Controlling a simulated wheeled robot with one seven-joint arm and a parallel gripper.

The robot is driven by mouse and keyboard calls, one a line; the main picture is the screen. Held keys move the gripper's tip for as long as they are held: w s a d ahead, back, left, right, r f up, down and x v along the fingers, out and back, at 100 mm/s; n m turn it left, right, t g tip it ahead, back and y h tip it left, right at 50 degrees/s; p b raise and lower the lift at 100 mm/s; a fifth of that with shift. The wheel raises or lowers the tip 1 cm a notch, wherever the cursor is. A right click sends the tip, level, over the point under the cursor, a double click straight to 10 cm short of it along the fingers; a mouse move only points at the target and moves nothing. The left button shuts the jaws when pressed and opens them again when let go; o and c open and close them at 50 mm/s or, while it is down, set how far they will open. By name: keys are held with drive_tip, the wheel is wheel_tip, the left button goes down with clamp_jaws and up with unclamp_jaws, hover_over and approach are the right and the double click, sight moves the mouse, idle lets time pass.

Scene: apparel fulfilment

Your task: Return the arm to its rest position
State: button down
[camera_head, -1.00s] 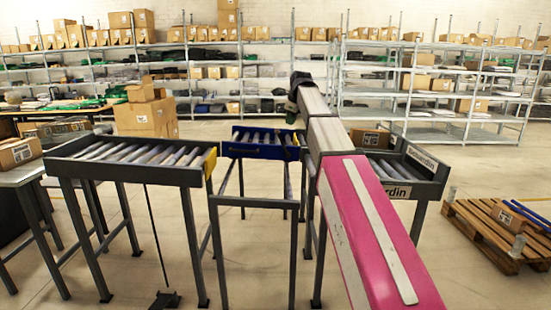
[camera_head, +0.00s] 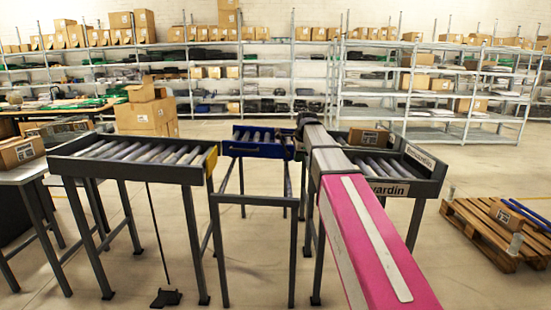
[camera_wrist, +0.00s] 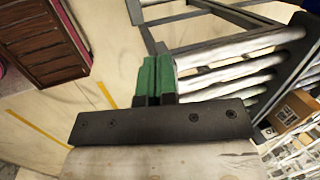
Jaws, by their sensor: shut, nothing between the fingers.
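My arm (camera_head: 370,235), with a pink link and grey links beyond it, stretches forward from the bottom right of the head view. It ends in a dark wrist near the blue-framed roller section. My gripper (camera_wrist: 156,78) shows in the wrist view with its two green fingers pressed together and nothing between them. In the head view its fingers are hidden behind the arm's far end.
A roller conveyor (camera_head: 130,170) stands at left, a blue-framed one (camera_head: 258,150) in the middle and a grey one (camera_head: 425,187) right of the arm. A wooden pallet (camera_head: 470,222) lies at right. A table with a box (camera_head: 20,152) is at far left. Shelves line the back.

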drive_tip(key=s+d+f+n+g, duration=0.1)
drive_tip(key=s+d+f+n, duration=0.2)
drive_tip(key=s+f, duration=0.6)
drive_tip(key=s+d+f+n+g+h, duration=0.1)
drive_tip(key=s+d+f+n, duration=0.2)
drive_tip(key=s+f+n, duration=0.5)
drive_tip(key=s+d+f+n+g, duration=0.1)
drive_tip(key=s+d+f+n, duration=0.2)
drive_tip(key=s+f, duration=0.9)
wheel_tip(320, 180, down, 6)
drive_tip(key=n, duration=0.3)
drive_tip(key=shift+r+h, duration=0.25)
drive_tip(key=shift+h, duration=0.05)
